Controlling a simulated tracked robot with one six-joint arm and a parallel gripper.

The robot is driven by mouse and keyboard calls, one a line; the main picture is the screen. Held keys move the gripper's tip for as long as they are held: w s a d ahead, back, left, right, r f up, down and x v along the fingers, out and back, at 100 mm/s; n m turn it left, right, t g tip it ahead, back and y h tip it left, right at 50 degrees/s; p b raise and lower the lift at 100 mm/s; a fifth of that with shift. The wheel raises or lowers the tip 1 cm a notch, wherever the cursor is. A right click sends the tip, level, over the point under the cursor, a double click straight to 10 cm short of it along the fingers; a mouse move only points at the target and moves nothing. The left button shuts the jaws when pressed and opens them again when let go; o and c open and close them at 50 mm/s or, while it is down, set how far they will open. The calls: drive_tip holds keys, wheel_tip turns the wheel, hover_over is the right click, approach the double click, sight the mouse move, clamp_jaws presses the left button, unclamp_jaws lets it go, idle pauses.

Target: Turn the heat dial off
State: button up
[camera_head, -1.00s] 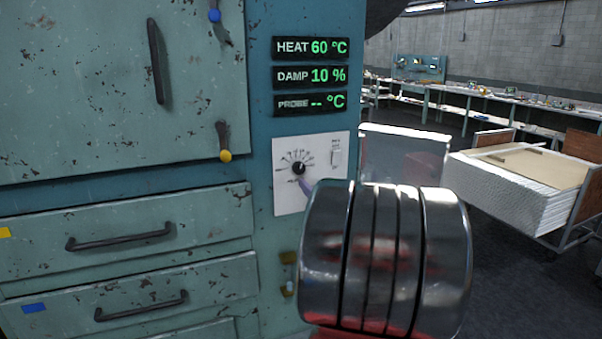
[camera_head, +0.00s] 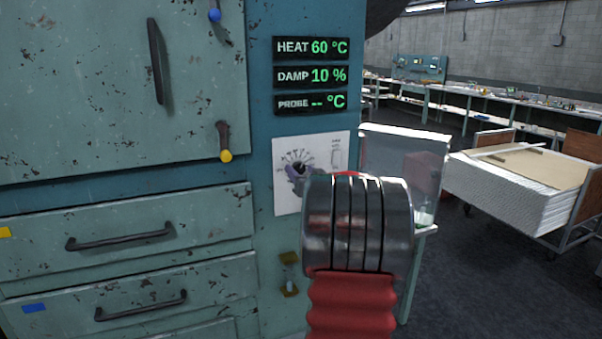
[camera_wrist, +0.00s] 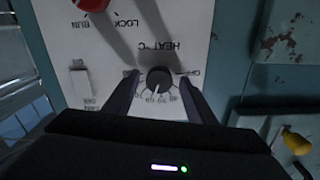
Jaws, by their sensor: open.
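The heat dial (camera_wrist: 158,80) is a round black knob with a pale pointer mark, on a white panel with a printed number scale and the words HEAT °C. In the head view the dial (camera_head: 299,169) sits on the same panel (camera_head: 287,203), partly covered by my gripper. My gripper (camera_wrist: 160,85) is open, with one dark finger on each side of the dial. I cannot tell whether the fingers touch it. The heat display (camera_head: 312,47) reads 60 °C in green.
A red knob (camera_wrist: 92,4) marked LOCK and RUN and a white switch (camera_wrist: 80,82) share the panel. Displays for damp (camera_head: 311,76) and probe (camera_head: 311,103) are above it. A yellow-tipped latch (camera_head: 225,154) is to the left. A cart (camera_head: 530,190) stands at right.

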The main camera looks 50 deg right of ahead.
drive_tip(key=shift+c, duration=0.5)
drive_tip(key=c, duration=0.9)
drive_tip(key=shift+a+f, duration=0.1)
drive_tip(key=shift+a, duration=0.05)
drive_tip(key=shift+c, duration=0.2)
